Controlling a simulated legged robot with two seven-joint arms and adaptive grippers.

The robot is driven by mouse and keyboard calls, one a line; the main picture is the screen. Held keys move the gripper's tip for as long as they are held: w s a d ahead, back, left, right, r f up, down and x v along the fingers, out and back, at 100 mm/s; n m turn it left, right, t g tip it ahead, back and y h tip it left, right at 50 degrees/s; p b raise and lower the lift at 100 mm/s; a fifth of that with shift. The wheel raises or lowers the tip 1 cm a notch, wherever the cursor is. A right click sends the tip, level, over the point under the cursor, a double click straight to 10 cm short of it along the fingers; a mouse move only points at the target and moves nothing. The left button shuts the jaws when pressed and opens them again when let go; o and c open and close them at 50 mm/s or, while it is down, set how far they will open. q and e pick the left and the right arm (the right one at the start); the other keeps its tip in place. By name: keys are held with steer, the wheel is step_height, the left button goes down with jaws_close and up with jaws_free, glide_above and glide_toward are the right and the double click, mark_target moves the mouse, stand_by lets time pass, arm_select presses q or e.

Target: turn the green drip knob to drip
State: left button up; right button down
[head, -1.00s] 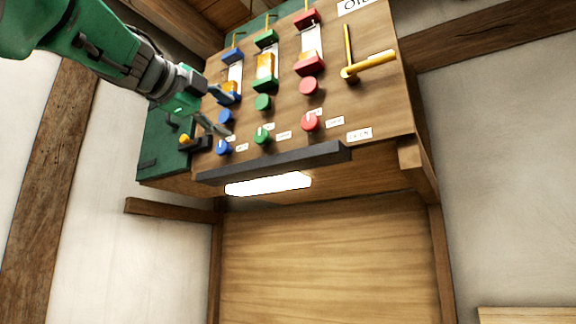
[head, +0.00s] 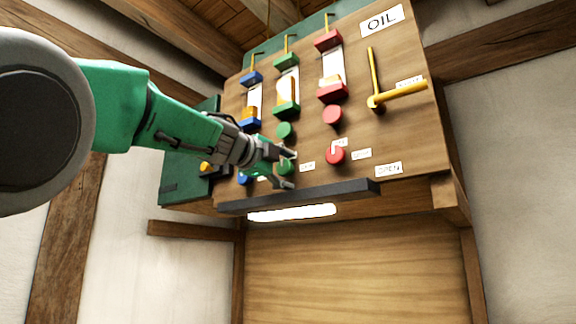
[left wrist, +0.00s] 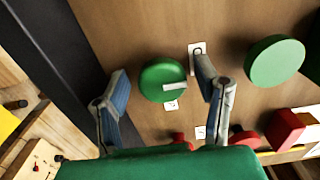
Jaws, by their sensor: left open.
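The green drip knob (head: 286,168) is the lower green knob on the wooden panel, partly hidden by my left gripper (head: 290,170) in the head view. In the left wrist view the knob (left wrist: 158,78) is a round green disc with a white pointer bar towards its right edge. My left gripper (left wrist: 161,70) is open, with one finger on each side of the knob and gaps showing. Small white labels (left wrist: 197,57) sit around the knob, too small to read. My right gripper is not in view.
A second green knob (head: 284,131) sits above. A red pointer knob (head: 335,155) is to the right and a blue knob (head: 243,178) to the left. A dark ledge (head: 330,192) runs below. A yellow lever (head: 400,91) is at right, under the OIL sign (head: 381,20).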

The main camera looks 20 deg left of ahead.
arm_select(q)
steer(key=shift+s+a, duration=0.1)
steer(key=shift+a, duration=0.2)
steer(key=c, duration=1.2)
steer(key=shift+d, duration=0.1)
steer(key=shift+f+m, duration=0.1)
steer(key=shift+m, duration=0.2)
steer(key=m, duration=0.3)
steer(key=shift+w+f+m, duration=0.15)
steer(key=shift+w+m, duration=0.05)
steer(key=shift+m, duration=0.2)
steer(key=m, duration=0.4)
steer(key=shift+d+f+m+b, duration=0.1)
steer(key=shift+d+m+b, duration=0.05)
steer(key=shift+m+b, duration=0.15)
steer(key=m+b, duration=0.1)
steer(key=m, duration=0.5)
steer(key=shift+b, duration=0.3)
steer(key=shift+m+b, duration=0.3)
steer(key=shift+m, duration=0.9)
steer(key=shift+s+m, duration=0.1)
steer(key=shift+m, duration=0.2)
